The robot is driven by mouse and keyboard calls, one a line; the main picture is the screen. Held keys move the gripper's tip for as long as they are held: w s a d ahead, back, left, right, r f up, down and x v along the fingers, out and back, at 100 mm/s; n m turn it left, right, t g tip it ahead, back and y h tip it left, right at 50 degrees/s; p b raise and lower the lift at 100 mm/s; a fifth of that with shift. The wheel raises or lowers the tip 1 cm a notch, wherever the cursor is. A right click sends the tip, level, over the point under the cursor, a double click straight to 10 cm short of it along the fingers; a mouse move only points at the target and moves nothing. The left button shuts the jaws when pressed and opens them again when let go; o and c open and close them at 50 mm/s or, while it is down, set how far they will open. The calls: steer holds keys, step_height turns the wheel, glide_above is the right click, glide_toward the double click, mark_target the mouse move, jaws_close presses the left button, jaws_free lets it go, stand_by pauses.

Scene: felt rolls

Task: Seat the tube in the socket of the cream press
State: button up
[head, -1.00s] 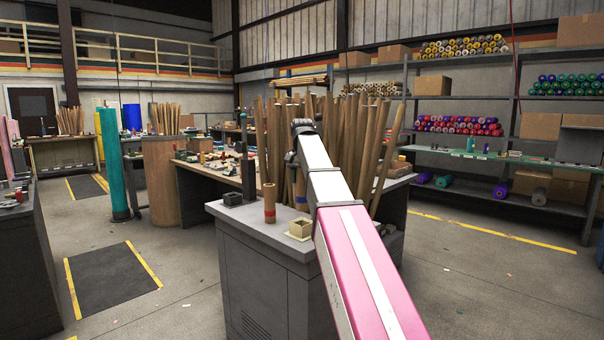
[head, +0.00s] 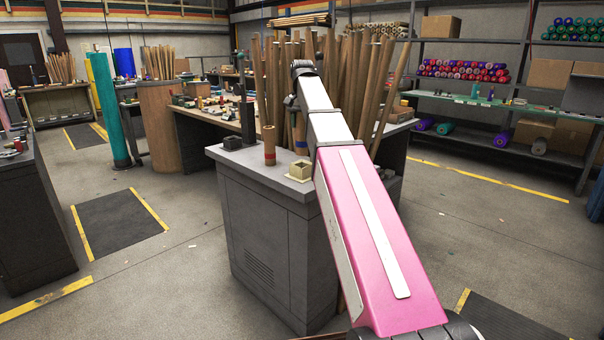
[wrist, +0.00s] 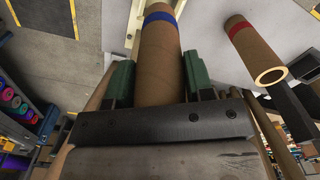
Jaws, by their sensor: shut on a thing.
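A brown cardboard tube with a blue band (wrist: 160,50) is gripped between the green fingers of my gripper (wrist: 158,80) in the wrist view. In the head view a bit of this tube (head: 301,147) shows left of my arm, just above and behind the cream press (head: 299,171), a small box-shaped fixture on the grey cabinet top. A cream edge of the press (wrist: 132,22) shows beside the tube in the wrist view. I cannot tell whether the tube touches the socket.
A tube with a red band (head: 269,146) stands upright left of the press, also seen in the wrist view (wrist: 255,48). A dark box fixture (head: 233,142) is at the grey cabinet's (head: 262,178) left edge. Tall brown rolls (head: 372,90) stand close behind.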

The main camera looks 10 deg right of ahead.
mark_target(302, 145)
steer(key=shift+f, duration=4.4)
stand_by(2.7)
steer(key=o, duration=1.1)
steer(key=shift+c, duration=0.9)
